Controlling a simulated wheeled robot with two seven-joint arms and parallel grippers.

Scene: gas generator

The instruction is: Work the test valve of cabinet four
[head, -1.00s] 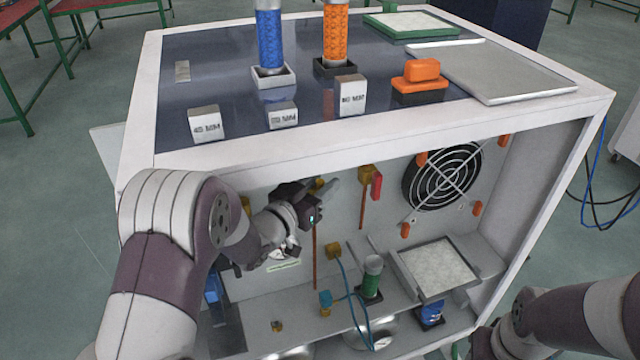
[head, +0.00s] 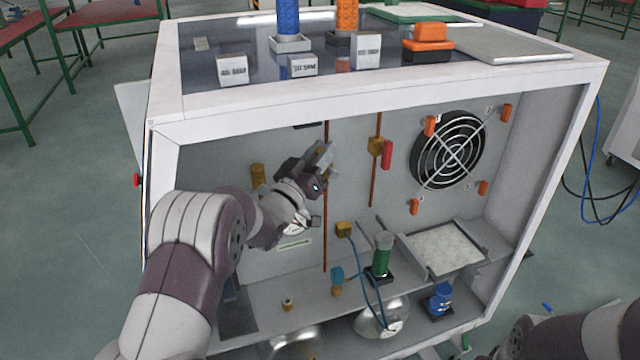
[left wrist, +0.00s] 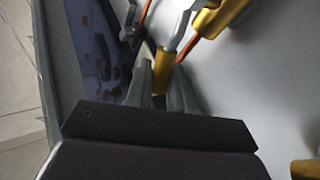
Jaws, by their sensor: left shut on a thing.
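The open cabinet (head: 370,92) stands in front of me. On its back wall a copper pipe (head: 325,225) runs upright behind my left gripper (head: 325,160). In the left wrist view the left gripper (left wrist: 162,92) is shut on a yellow valve handle (left wrist: 168,68), below a brass valve body (left wrist: 218,18). In the head view the gripper mostly hides this valve. A second brass valve with a red handle (head: 387,155) sits on the pipe to its right. A white gauge (head: 297,225) is partly hidden below the left wrist. My right gripper is out of view; only its arm shows at the bottom right.
A fan (head: 447,150) with orange clips is on the back wall at right. Labelled blocks (head: 232,70) stand on the cabinet top.

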